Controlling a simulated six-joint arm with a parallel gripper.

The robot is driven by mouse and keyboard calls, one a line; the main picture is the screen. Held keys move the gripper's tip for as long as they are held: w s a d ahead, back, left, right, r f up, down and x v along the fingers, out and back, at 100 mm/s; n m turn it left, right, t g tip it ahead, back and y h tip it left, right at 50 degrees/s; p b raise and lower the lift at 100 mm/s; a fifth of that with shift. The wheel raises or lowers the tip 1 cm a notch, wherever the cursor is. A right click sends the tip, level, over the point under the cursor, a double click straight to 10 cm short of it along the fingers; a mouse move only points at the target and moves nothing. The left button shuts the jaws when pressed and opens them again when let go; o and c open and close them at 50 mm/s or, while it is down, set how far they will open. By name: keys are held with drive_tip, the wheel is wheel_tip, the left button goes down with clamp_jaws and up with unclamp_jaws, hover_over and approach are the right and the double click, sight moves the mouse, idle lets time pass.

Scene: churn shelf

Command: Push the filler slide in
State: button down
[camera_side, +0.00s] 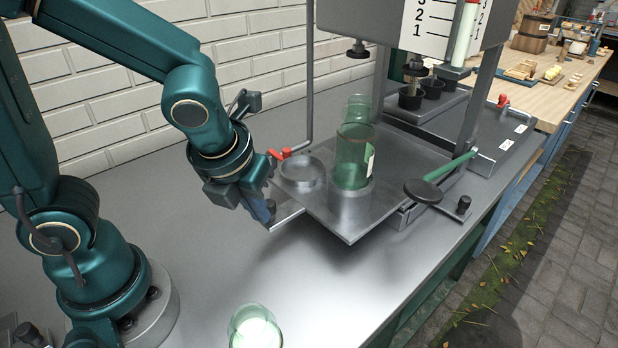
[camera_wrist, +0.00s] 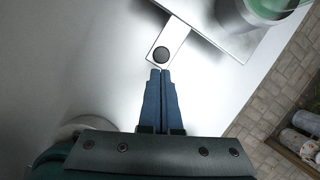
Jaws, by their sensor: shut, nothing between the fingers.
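The filler slide (camera_side: 345,225) is a flat grey metal plate under the filler, drawn out toward the left and front. A narrow tab (camera_side: 287,212) sticks out from its left side. In the wrist view, the tab ends in a round black knob (camera_wrist: 161,55). A green glass bottle (camera_side: 351,158) stands upright in a metal cup on the slide; an empty metal ring (camera_side: 303,172) sits to its left. My gripper (camera_side: 270,216) is shut and empty beside the tab's outer end. In the wrist view, my fingertips (camera_wrist: 160,72) are just short of the knob; contact is unclear.
A black paddle on a green lever (camera_side: 424,191) juts out at right. Another green glass (camera_side: 255,328) stands at the front. The bench between is clear.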

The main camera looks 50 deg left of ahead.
hover_over(324, 200)
drive_tip(key=w+a, duration=0.1)
drive_tip(key=w, duration=0.1)
idle(0.5)
drive_tip(key=s, duration=0.1)
drive_tip(key=s+d, duration=0.2)
drive_tip(key=shift+s, duration=0.4)
drive_tip(key=s+r+n, duration=0.1)
drive_tip(key=s+r, duration=0.4)
drive_tip(key=r, duration=0.7)
drive_tip(key=s+a+f+n+t+h, duration=0.1)
drive_tip(key=s+n, duration=0.4)
drive_tip(key=n, duration=0.9)
drive_tip(key=s+a+f+n+h, duration=0.1)
drive_tip(key=s+f+n, duration=0.3)
drive_tip(key=n, duration=1.1)
drive_tip(key=shift+s+a+n+t, duration=0.2)
drive_tip(key=shift+s+n+t, duration=0.15)
drive_tip(key=shift+s, duration=0.85)
